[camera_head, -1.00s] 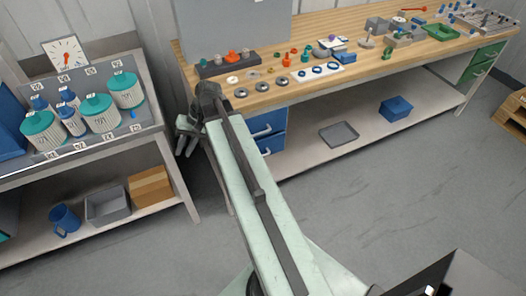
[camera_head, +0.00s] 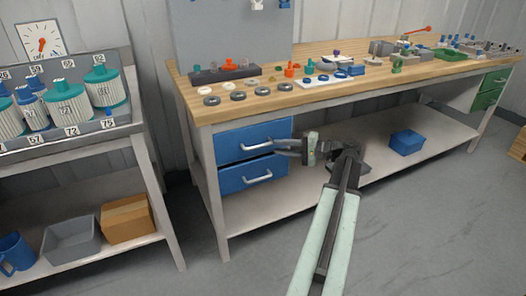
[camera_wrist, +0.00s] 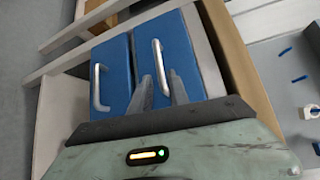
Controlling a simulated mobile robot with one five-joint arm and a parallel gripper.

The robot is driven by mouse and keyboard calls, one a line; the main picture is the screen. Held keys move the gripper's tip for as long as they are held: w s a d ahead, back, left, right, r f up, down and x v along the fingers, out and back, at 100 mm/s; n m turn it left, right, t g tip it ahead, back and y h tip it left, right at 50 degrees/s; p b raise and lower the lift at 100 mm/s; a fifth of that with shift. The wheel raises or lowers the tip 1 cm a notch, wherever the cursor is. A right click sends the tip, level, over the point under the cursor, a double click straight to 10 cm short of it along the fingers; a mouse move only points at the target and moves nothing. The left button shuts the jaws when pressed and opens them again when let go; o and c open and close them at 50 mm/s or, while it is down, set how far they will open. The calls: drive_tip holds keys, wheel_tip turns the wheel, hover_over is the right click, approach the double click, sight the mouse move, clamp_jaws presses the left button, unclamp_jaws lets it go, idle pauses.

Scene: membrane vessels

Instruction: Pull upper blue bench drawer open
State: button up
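The upper blue drawer (camera_head: 235,139) is under the left end of the wooden bench, with a silver bar handle (camera_head: 257,146). It looks closed. In the wrist view, the upper drawer (camera_wrist: 188,55) is the right-hand blue front, nearer the wooden top, and its handle (camera_wrist: 158,62) runs down toward my fingers. My gripper (camera_head: 279,147) is at the right end of that handle. In the wrist view my gripper (camera_wrist: 161,90) has its two fingers apart, with the handle's near end between or just beyond them; I cannot tell if they touch it.
The lower blue drawer (camera_head: 238,177) sits directly below with its own handle (camera_head: 258,177). The bench top (camera_head: 310,90) carries rings and small parts. A blue bin (camera_head: 407,142) stands on the lower shelf. A rack with filter vessels (camera_head: 64,103) is at left. Floor in front is clear.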

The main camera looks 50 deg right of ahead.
sight(263, 145)
drive_tip(key=b+x, duration=0.1)
drive_tip(key=x, duration=0.6)
drive_tip(key=shift+w+a, duration=0.1)
drive_tip(key=shift+w, duration=0.15)
drive_tip(key=shift+c, duration=0.2)
clamp_jaws()
idle(0.9)
